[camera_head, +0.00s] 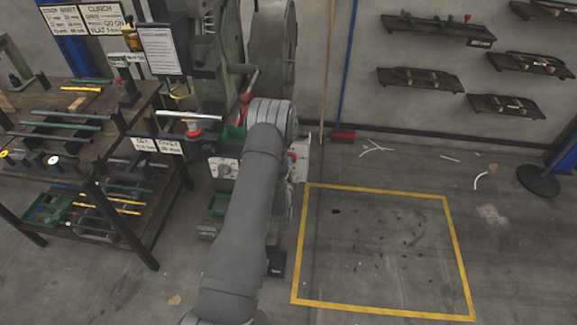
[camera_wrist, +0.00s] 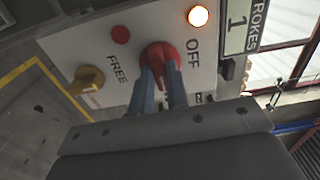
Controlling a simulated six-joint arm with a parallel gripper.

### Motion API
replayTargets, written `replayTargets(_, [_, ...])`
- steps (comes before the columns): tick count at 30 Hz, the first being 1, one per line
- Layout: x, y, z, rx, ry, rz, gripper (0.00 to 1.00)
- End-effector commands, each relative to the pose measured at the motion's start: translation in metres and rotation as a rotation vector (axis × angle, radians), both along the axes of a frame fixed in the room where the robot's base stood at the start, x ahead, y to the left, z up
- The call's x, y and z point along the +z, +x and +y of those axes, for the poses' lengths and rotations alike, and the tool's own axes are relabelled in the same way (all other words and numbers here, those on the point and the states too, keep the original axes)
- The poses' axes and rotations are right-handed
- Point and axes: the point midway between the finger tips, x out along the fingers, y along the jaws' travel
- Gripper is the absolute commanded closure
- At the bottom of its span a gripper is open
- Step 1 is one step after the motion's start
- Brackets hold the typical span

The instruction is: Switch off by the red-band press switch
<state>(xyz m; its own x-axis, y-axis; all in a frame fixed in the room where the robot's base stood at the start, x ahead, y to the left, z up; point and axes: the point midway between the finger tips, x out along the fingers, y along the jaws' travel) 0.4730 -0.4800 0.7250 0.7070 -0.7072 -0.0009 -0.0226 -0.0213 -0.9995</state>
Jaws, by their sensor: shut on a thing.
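In the wrist view a pale control panel (camera_wrist: 100,45) carries a red rotary switch (camera_wrist: 160,54) with the words OFF and FREE printed beside it. The two blue-grey fingers of my gripper (camera_wrist: 160,75) are shut on this red switch, one on each side. The fingers partly cover the knob and the lettering below it, so I cannot tell exactly where it points. A lamp (camera_wrist: 198,16) on the panel glows orange-white. In the head view my arm hides my gripper and most of the switch area in front of the press (camera_head: 222,45).
A yellow knob (camera_wrist: 87,81), a small red button (camera_wrist: 120,35) and a strokes counter (camera_wrist: 237,22) sit near the red switch. A workbench (camera_head: 75,145) with rods and tools stands left. The yellow-marked floor area (camera_head: 385,250) at right is clear of large objects.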

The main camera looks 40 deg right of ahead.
Motion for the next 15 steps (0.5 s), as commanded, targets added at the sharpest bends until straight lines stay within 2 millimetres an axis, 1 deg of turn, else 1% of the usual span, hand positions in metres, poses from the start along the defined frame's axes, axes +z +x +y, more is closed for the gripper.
replayTargets(8, [0.0,0.0001,0.0002,0.0,-0.109,0.107,1.0])
replayTargets(15, [-0.0001,0.0001,0.0002,0.0,-0.263,0.262,1.0])
